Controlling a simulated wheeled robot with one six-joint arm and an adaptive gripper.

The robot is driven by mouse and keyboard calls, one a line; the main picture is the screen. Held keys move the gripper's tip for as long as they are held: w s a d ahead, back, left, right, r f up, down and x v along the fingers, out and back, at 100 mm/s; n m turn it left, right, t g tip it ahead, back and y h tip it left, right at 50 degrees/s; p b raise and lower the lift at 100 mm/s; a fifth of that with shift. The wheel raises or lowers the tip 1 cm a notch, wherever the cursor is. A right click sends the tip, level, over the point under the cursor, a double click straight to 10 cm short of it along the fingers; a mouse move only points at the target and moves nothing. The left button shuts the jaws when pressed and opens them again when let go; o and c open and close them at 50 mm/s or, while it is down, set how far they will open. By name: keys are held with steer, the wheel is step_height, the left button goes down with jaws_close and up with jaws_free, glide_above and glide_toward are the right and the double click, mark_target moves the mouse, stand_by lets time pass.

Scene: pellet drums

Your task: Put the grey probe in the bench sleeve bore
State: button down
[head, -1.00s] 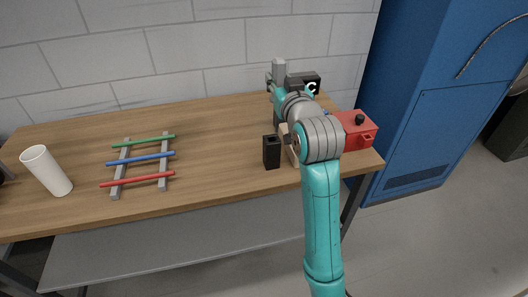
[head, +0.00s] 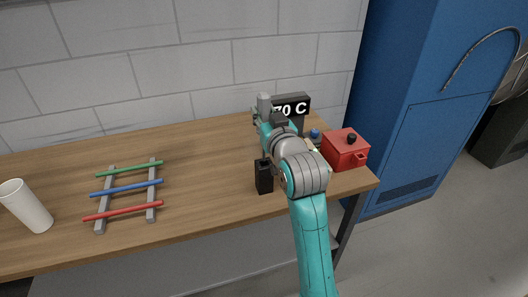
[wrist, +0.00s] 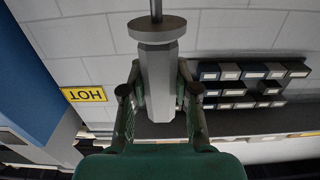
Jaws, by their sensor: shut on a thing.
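The grey probe (wrist: 158,82) is held between the fingers of my gripper (wrist: 160,92) in the wrist view. It has a thick body, a wide round collar and a thin rod beyond the collar. In the head view a grey upright piece (head: 264,104), seemingly the probe's end, shows at the far end of my arm over the back right of the bench. A black block (head: 264,178) with an opening in its top stands upright on the bench in front of my wrist; I cannot tell whether it is the bench sleeve.
A display reading "70 C" (head: 291,107) and a red box (head: 346,150) with a black knob stand at the bench's right. A rack with coloured rods (head: 126,189) and a white cup (head: 26,206) are at left. The middle of the bench (head: 205,155) is clear.

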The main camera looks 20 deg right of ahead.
mark_target(264, 159)
step_height(264, 159, down, 10)
steer(key=shift+f, duration=0.35)
stand_by(0.4)
steer(key=c, duration=0.9)
jaws_free()
steer(key=shift+o, duration=0.2)
steer(key=shift+f, duration=0.1)
steer(key=s, duration=1)
steer(key=shift+s+a, duration=0.15)
steer(key=shift+s, duration=0.25)
